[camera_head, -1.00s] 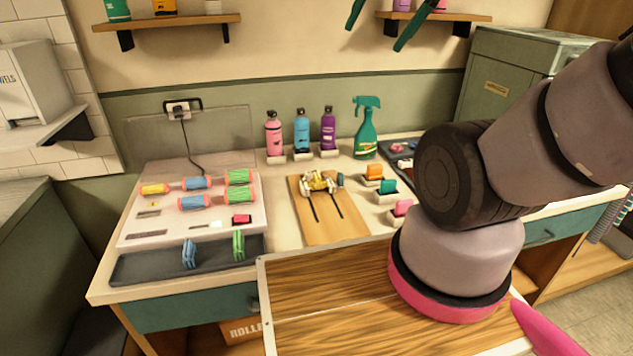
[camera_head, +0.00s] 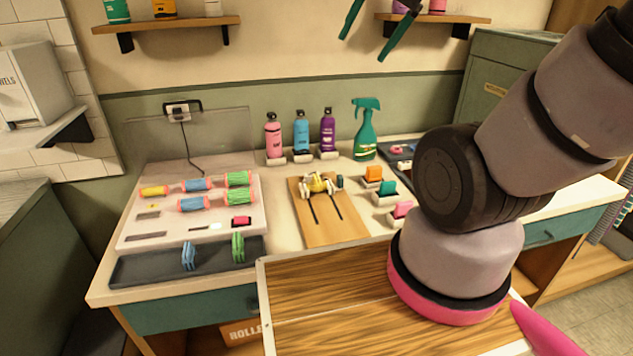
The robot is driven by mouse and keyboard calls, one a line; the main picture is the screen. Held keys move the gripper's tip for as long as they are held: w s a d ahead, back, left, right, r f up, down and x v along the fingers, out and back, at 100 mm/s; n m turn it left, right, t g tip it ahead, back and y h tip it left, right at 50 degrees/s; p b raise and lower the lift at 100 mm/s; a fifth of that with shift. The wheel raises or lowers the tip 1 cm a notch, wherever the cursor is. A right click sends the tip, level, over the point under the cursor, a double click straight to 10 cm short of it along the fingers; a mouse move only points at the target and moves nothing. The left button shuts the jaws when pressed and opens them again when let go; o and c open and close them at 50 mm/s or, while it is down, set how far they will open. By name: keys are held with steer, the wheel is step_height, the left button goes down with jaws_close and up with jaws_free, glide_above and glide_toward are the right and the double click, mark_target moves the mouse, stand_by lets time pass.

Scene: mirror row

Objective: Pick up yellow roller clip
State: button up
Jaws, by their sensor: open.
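A small yellow piece (camera_head: 318,183) sits at the far end of a wooden board (camera_head: 325,228) on the counter, with pale grey parts on both sides of it. It looks like the yellow roller clip, but it is too small to be sure. My gripper (camera_head: 363,49) shows at the top of the picture as two dark green fingers, spread apart with nothing between them. It is in the air, above and to the right of the yellow piece in the picture. Its upper part is cut off by the frame.
Spray bottle (camera_head: 364,130) and several bottles stand behind the board. Orange (camera_head: 373,174), teal (camera_head: 387,187) and pink (camera_head: 402,208) pieces are right of it. Blue (camera_head: 189,255) and green (camera_head: 238,247) clips stand in a dark tray.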

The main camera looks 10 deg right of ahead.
steer(key=w+a+f+m+g+y, duration=0.2)
steer(key=w+f+m, duration=0.1)
steer(key=w+f, duration=0.3)
steer(key=m+g, duration=0.4)
steer(key=m, duration=0.6)
glide_above(317, 176)
steer(key=d, duration=0.4)
step_height(317, 176, down, 23)
steer(key=shift+h, duration=0.3)
steer(key=x, duration=1.1)
jaws_close()
